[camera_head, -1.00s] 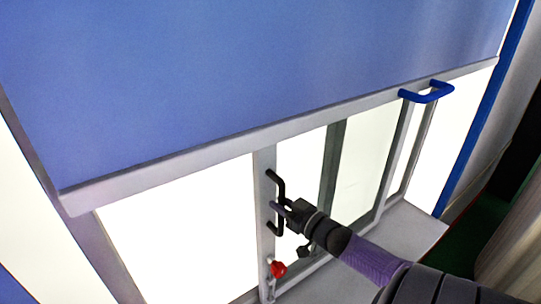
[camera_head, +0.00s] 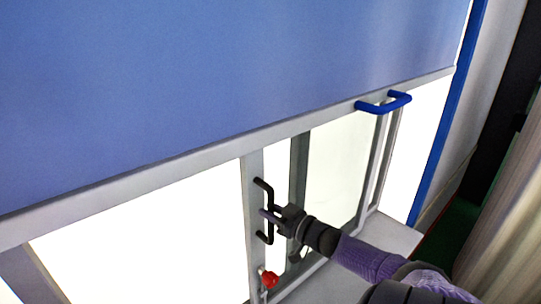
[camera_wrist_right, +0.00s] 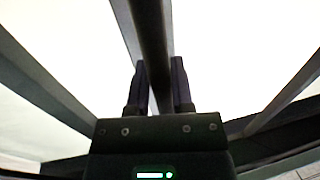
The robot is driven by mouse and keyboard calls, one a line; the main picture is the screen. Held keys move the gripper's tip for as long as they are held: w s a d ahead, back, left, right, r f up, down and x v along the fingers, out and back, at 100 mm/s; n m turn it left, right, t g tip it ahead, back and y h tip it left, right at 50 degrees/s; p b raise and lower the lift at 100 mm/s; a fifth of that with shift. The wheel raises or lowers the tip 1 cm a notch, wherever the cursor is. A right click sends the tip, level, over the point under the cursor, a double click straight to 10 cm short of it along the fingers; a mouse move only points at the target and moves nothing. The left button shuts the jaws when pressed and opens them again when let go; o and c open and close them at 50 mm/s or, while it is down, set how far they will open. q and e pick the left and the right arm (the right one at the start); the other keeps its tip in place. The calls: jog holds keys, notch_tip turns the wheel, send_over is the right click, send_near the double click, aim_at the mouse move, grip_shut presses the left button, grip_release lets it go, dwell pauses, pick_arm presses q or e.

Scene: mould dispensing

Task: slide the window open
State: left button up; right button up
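The sliding window has a grey upright frame edge (camera_head: 252,200) with a black bar handle (camera_head: 259,182) on it. Bright panes lie on both sides. My right gripper (camera_head: 268,215) comes in from the lower right and is at the middle of the handle. In the right wrist view, my two fingers (camera_wrist_right: 160,88) lie on either side of the dark handle bar (camera_wrist_right: 152,35) and appear shut on it. My left gripper is not in view.
A red knob (camera_head: 269,280) sits low on the same frame edge. A large blue panel (camera_head: 220,80) with a blue handle (camera_head: 388,103) covers the area above. A grey upright (camera_head: 299,165) stands right of the handle. A pale ledge (camera_head: 385,238) lies below.

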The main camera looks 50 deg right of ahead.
jog(key=o, duration=0.3)
jog(key=shift+o, duration=0.2)
jog(key=shift+s, duration=0.1)
jog(key=s+p, duration=0.1)
jog(key=s, duration=0.8)
jog(key=shift+s+a+p, duration=0.2)
jog(key=shift+s+p, duration=0.1)
jog(key=shift+s, duration=0.1)
jog(key=shift+f, duration=0.1)
